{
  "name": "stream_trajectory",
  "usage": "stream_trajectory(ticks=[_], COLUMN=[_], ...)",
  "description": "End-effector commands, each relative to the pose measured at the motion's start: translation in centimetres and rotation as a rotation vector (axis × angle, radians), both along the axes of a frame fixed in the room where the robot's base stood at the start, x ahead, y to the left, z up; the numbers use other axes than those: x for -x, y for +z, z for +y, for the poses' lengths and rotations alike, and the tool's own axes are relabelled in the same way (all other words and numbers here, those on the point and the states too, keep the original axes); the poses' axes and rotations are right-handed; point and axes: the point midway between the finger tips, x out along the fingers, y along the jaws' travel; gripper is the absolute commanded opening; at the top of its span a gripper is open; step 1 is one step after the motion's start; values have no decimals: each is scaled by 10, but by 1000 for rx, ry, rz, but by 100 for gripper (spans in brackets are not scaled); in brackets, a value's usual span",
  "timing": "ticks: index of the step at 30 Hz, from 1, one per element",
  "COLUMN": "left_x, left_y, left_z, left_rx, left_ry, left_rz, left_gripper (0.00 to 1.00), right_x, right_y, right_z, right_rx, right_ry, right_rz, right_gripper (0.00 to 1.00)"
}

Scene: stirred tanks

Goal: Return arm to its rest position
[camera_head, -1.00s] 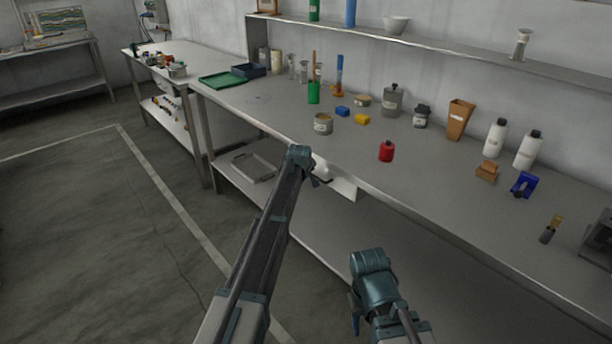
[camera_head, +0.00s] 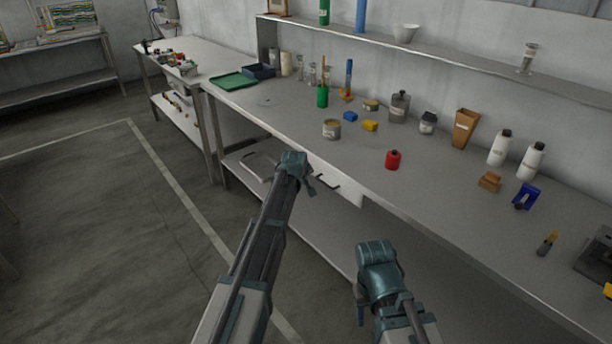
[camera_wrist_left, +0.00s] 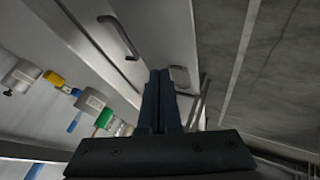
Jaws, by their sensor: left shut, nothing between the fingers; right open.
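My left arm reaches in from the lower left in the head view. Its gripper (camera_head: 309,188) is small there and partly hidden by the wrist, in front of the bench. In the left wrist view its two dark fingers (camera_wrist_left: 160,100) are together with nothing between them. My right gripper (camera_head: 361,308) is at the bottom centre of the head view, pointing down in front of the bench. It is open, but its fingers are partly hidden by its own wrist. Neither gripper touches anything that I can see.
The floor (camera_head: 80,230) at left is clear.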

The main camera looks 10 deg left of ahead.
Motion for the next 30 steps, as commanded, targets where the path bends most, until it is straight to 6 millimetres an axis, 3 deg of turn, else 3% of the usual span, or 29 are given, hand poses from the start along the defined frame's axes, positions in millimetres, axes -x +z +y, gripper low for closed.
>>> stream_trajectory(ticks=[2,5,8,13,18,21,25,30], left_x=[6,35,90,206,317,367,410,430], left_y=[-1,-3,-7,-13,-13,-10,-7,-6], left_z=[-5,-25,-57,-107,-132,-137,-139,-139], left_rx=[-7,-39,-104,-236,-346,-392,-430,-448], left_ry=[-13,-75,-197,-472,-740,-869,-985,-1046], left_rz=[10,56,149,341,517,599,672,712], left_gripper=[0,0,0,0,0,0,0,0], right_x=[0,0,0,0,0,0,0,0], right_y=[0,5,11,24,35,39,43,44], right_z=[0,0,0,0,0,0,0,0], right_rx=[0,0,0,0,0,0,0,0], right_ry=[0,0,0,0,0,0,0,0], right_rz=[0,0,0,0,0,0,0,0], right_gripper=[50,50,50,50,50,50,50,50])
